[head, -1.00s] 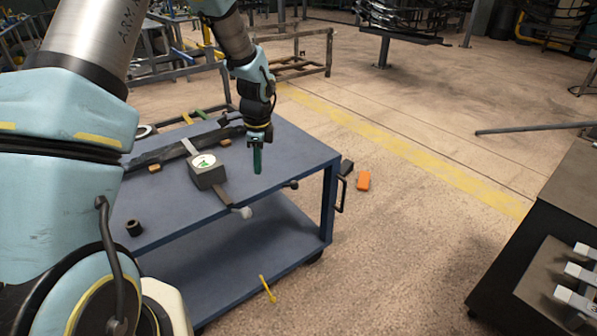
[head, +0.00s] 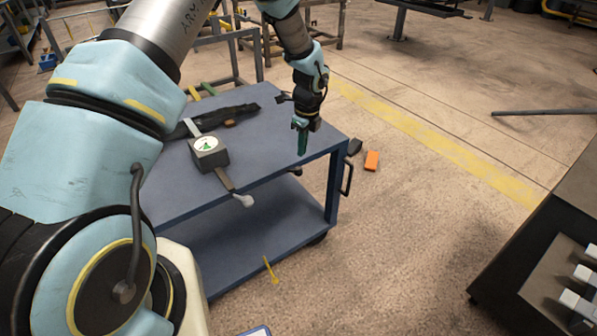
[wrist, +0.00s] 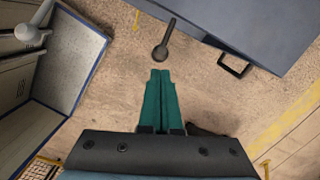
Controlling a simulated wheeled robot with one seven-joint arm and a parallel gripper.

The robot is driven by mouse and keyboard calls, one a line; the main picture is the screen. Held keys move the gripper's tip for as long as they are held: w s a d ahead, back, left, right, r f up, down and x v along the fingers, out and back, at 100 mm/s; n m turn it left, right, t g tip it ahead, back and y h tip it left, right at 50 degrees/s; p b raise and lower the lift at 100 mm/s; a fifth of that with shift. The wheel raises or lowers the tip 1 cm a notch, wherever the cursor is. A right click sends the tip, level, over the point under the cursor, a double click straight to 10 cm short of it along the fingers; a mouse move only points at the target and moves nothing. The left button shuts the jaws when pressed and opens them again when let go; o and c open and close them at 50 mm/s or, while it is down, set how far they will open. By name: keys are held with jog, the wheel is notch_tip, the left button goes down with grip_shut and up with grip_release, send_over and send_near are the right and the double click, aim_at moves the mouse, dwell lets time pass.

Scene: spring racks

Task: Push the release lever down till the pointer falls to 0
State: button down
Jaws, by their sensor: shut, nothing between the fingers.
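A grey box with a round white dial marked green (head: 208,145) stands on the blue cart top (head: 262,150). The pointer's reading is too small to tell. A lever with a white knob (head: 243,201) sticks out past the cart's front edge. A black-knobbed lever (head: 295,171) sticks out of the same edge further right; it also shows in the wrist view (wrist: 165,42). I cannot tell which is the release lever. My gripper (head: 302,153) is shut and empty, its green fingers just above the black knob in the head view. In the wrist view the fingertips (wrist: 160,72) appear close to that knob, apart from it.
A black handle (head: 347,178) is on the cart's right side. A dark bench (head: 545,250) stands at the right. The floor between is clear.

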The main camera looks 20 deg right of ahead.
aim_at(301, 170)
jog(key=shift+w+a+f+b, duration=0.2)
jog(key=shift+f+b, duration=0.9)
jog(key=shift+f, duration=0.6)
jog(key=shift+w+a+f+b, duration=0.15)
jog(key=shift+f+b, duration=0.95)
jog(key=shift+f, duration=0.6)
jog(key=shift+d, duration=0.1)
jog(key=shift+f+b, duration=1.35)
jog(key=shift+f, duration=0.9)
jog(key=shift+s+r, duration=0.1)
